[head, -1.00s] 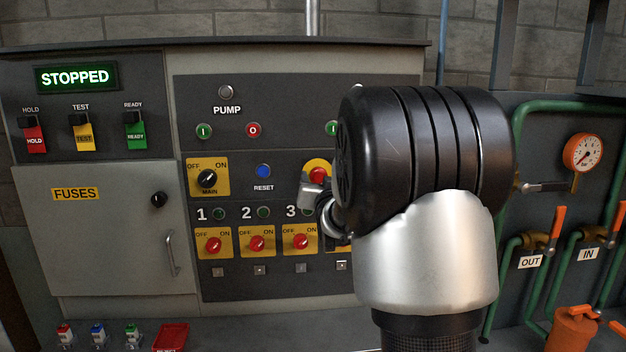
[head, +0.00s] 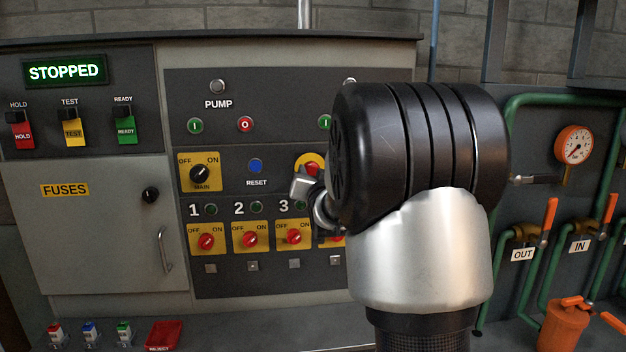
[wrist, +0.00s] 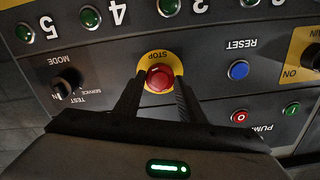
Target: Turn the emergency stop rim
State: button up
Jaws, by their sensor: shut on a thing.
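The emergency stop is a red mushroom button (wrist: 160,79) on a yellow round plate marked STOP (wrist: 160,56). In the wrist view my gripper (wrist: 158,85) has one finger on each side of the red rim and is shut on it. In the head view my gripper (head: 305,184) is at the panel in front of the stop, and only the upper part of the yellow plate (head: 311,159) shows. The red button is mostly hidden there by my gripper and wrist.
The blue RESET button (head: 255,166) and the MAIN switch (head: 200,174) lie left of the stop. Red numbered switches (head: 250,240) sit below it. A MODE knob (wrist: 67,83) is near the stop in the wrist view. The display (head: 65,71) reads STOPPED.

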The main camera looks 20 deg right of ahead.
jog(key=m+b, duration=0.1)
jog(key=b, duration=0.1)
jog(key=m+b, duration=0.2)
jog(key=shift+f+m, duration=0.2)
jog(key=shift+m, duration=0.1)
jog(key=shift+r+m+b, duration=0.15)
jog(key=shift+m+b, duration=1.15)
jog(key=shift+m, duration=0.1)
jog(key=o, duration=1)
jog(key=shift+o, duration=0.2)
